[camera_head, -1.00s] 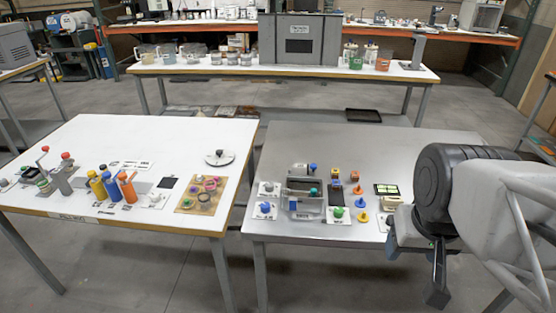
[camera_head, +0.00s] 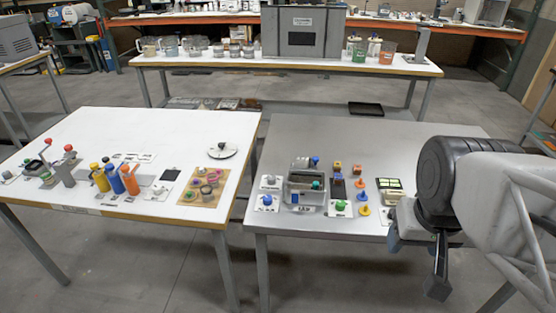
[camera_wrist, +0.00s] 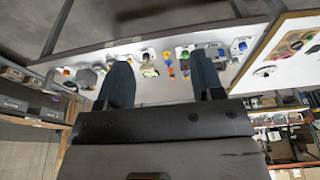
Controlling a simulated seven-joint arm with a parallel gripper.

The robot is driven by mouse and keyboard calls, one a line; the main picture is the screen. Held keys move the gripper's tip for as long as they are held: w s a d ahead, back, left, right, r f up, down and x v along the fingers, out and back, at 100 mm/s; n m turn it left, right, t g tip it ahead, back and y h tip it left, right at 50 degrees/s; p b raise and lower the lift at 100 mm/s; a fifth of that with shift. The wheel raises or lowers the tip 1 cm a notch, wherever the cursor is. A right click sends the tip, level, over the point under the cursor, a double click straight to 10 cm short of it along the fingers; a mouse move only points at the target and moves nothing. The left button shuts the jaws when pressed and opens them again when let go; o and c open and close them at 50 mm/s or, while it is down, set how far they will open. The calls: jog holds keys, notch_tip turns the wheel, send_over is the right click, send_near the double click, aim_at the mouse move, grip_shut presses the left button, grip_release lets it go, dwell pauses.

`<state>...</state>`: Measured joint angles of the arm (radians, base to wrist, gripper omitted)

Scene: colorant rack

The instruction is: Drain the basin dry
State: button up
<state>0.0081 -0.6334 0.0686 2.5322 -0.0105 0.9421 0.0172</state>
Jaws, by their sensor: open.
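The basin (camera_head: 306,193) is a grey, clear-sided box on the grey metal table (camera_head: 400,139), right of the white table. A blue knob (camera_head: 315,161) stands at its back and a blue part (camera_head: 294,196) at its front left corner. A green item shows inside; I cannot tell whether there is liquid. Labelled plates with a blue knob (camera_head: 267,200) and a green knob (camera_head: 340,205) sit at its front left and right. My gripper (camera_wrist: 162,85) is open and empty, away from the basin. In the head view it hangs at the right, near the table's front right edge.
The white table (camera_head: 110,135) holds blue, yellow and orange bottles (camera_head: 130,179) and a tan board (camera_head: 202,188). The back of the metal table is clear.

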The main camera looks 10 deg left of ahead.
jog(key=n+g, duration=0.3)
jog(key=n, duration=1.3)
send_over(271, 177)
jog(key=f, duration=2.2)
jog(key=shift+s+d+f, duration=0.1)
jog(key=shift+d+f, duration=0.1)
jog(key=shift+a+f, duration=0.15)
jog(key=shift+f, duration=0.15)
jog(key=shift+f, duration=3.75)
